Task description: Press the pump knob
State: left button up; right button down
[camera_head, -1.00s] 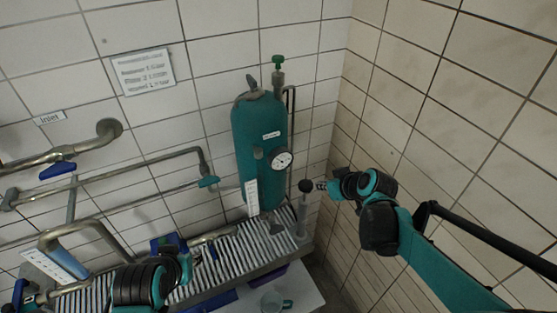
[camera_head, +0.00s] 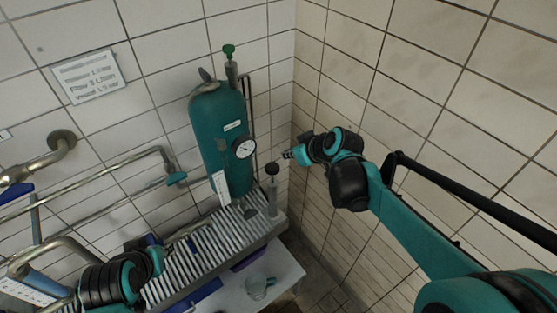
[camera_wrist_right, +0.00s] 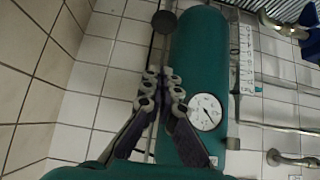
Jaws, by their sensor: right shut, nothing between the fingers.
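The pump knob (camera_head: 272,168) is a black round cap on top of a slim grey upright pump cylinder (camera_head: 272,197), to the right of the teal tank. In the right wrist view the knob (camera_wrist_right: 163,21) shows at the top, beyond the fingertips. My right gripper (camera_head: 288,154) is just right of and slightly above the knob in the head view, with a small gap apparent between them. Its fingers (camera_wrist_right: 160,78) are shut and empty. My left arm (camera_head: 115,281) shows at the lower left; I cannot make out its fingers.
The teal tank (camera_head: 219,140) with a gauge (camera_head: 244,147) stands left of the pump, on a slatted grating (camera_head: 195,256). A tiled wall (camera_head: 400,90) closes the right side. Pipes run along the left.

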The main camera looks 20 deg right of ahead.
jog(key=b, duration=0.2)
send_over(275, 175)
jog(key=f, duration=0.4)
jog(key=w+f, duration=0.1)
jog(key=f, duration=0.2)
jog(key=shift+d, duration=0.1)
notch_tip(275, 175, down, 2)
jog(key=shift+f+b, duration=0.25)
jog(key=shift+b, duration=0.1)
jog(key=shift+f, duration=0.7)
jog(key=shift+s, duration=0.1)
notch_tip(275, 175, down, 6)
jog(key=b, duration=0.5)
jog(key=shift+f+b, duration=0.1)
jog(key=shift+b, duration=0.25)
jog(key=shift+s, duration=0.15)
